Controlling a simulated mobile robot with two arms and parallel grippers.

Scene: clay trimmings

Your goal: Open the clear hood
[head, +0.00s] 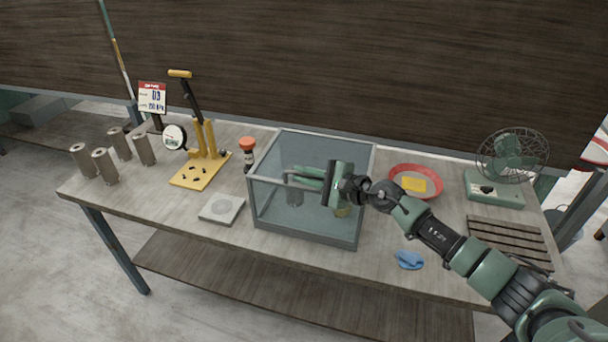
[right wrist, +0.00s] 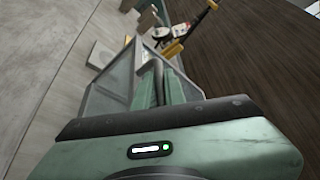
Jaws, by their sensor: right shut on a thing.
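The clear hood (head: 305,233) is a see-through box with grey-blue edges, standing near the middle of the table. Its grey frame also shows in the right wrist view (right wrist: 113,82). My right gripper (head: 305,176) reaches in from the right across the hood's upper part. My left gripper is not in view.
On the table (head: 180,212) stand a yellow press (head: 202,150), an orange-capped bottle (head: 248,157), a grey square plate (head: 221,209) and several metal cylinders (head: 105,167).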

